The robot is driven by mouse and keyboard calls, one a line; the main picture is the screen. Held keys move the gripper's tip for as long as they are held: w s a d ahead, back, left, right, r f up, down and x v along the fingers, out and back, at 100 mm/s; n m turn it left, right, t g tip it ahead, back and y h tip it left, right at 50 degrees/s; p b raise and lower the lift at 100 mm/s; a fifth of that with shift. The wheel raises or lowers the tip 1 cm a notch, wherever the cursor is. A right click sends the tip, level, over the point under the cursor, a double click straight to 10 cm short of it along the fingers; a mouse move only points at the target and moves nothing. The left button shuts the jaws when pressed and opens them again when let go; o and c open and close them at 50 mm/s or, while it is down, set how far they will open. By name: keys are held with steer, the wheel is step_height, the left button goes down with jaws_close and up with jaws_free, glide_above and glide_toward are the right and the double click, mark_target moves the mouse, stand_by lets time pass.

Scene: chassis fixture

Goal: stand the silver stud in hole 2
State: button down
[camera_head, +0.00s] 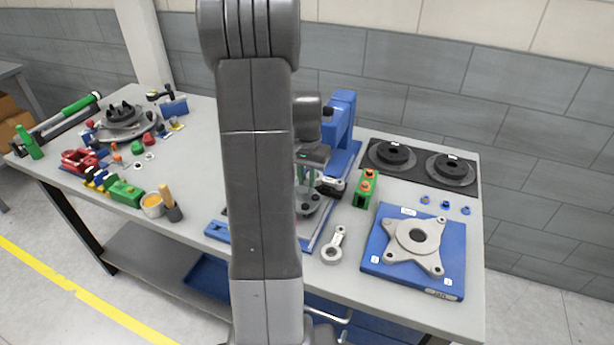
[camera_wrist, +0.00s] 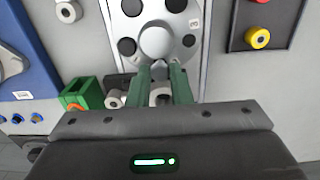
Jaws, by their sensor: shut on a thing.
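My gripper (camera_head: 309,172) is partly hidden behind my arm in the head view, low over a light round hub (camera_head: 306,208). In the wrist view my gripper (camera_wrist: 161,72) has its green fingers around a small grey piece, apparently the silver stud (camera_wrist: 160,69), mostly hidden between the fingertips. The hub (camera_wrist: 156,66) has a pale domed centre (camera_wrist: 156,42) and several dark round holes around it. The stud's tip is close to the dome's near side; I cannot tell whether it is in a hole. A small label (camera_wrist: 194,23) beside the right hole is unclear, and hole 2 cannot be identified.
A blue press-like frame (camera_head: 341,120) stands behind my gripper. A green block (camera_head: 363,190) with orange tops and a grey link (camera_head: 334,246) lie close by. A blue plate (camera_head: 385,268) bears a star-shaped part to the right. Dark discs (camera_head: 393,155) lie behind it.

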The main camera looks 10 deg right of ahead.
steer(key=shift+f, duration=0.45)
stand_by(0.3)
steer(key=c, duration=1.6)
jaws_free()
steer(key=shift+c, duration=0.2)
steer(key=shift+r, duration=0.1)
steer(key=shift+r+p, duration=0.9)
steer(key=shift+r, duration=0.6)
steer(key=o, duration=0.6)
steer(key=shift+c, duration=0.2)
